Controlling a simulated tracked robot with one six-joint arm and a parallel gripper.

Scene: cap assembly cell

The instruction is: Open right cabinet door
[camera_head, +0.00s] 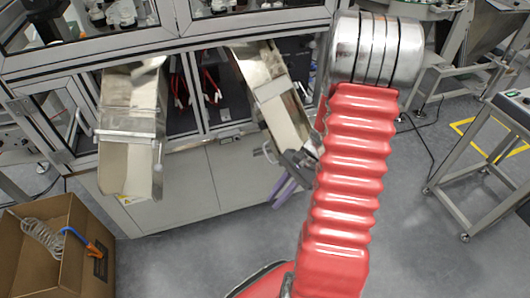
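The grey cabinet of the assembly machine stands at the back left. Its lower front has a left grey panel (172,197) and a right grey panel (236,178), with a thin seam between them. The right panel looks closed, and its right part is hidden behind my red arm. A small curved handle-like piece (267,152) shows beside the right metal chute. A dark part with purple finger-like pieces, which looks like my gripper (287,190), shows just left of my arm, in front of the right panel. My arm hides part of it, so its opening and any contact cannot be told.
A left metal chute (131,130) and a right metal chute (272,100) stick out from the machine. A cardboard box (30,262) with a coiled hose stands at lower left. A wheeled metal frame (485,150) stands at right. The grey floor (190,258) in front is clear.

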